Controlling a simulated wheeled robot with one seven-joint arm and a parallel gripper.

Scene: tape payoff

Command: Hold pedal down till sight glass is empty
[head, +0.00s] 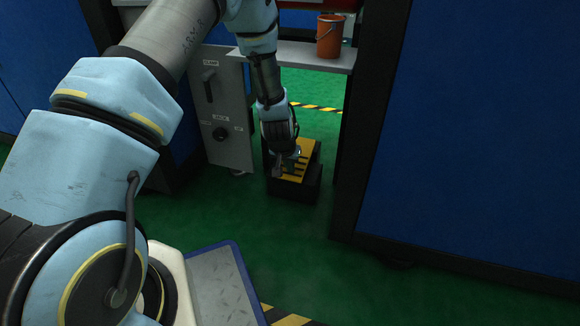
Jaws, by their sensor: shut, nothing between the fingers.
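The pedal (309,149) is a yellow plate with dark stripes on a dark base box on the green floor, in the head view. My gripper (283,170) is shut and empty, pointing down at the near left part of the pedal. It appears to be on or just above the plate; I cannot tell whether it touches or presses it. My gripper and wrist hide part of the pedal. I cannot make out a sight glass in this view.
A grey panel (231,150) with a handle and knob stands left of the pedal. An orange bucket (329,38) sits on a grey shelf (300,57) above. A blue cabinet (480,130) blocks the right. Green floor (270,240) is open in front.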

